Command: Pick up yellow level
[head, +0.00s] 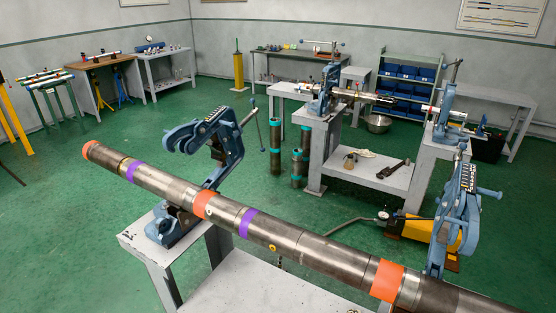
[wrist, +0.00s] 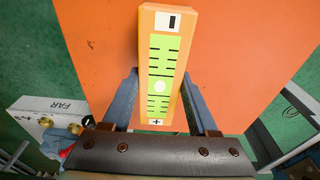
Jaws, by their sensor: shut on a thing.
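The yellow level (wrist: 174,21) shows in the wrist view as an upright-looking yellow-orange bar. I cannot make out my gripper or the level in the head view.
A long pipe (head: 310,243) with orange and purple bands lies across blue vises (head: 228,150) in the head view. A grey bench (head: 330,125) stands behind it. In the wrist view a pale block marked FAR (wrist: 50,106) sits at left. Green floor is open at left.

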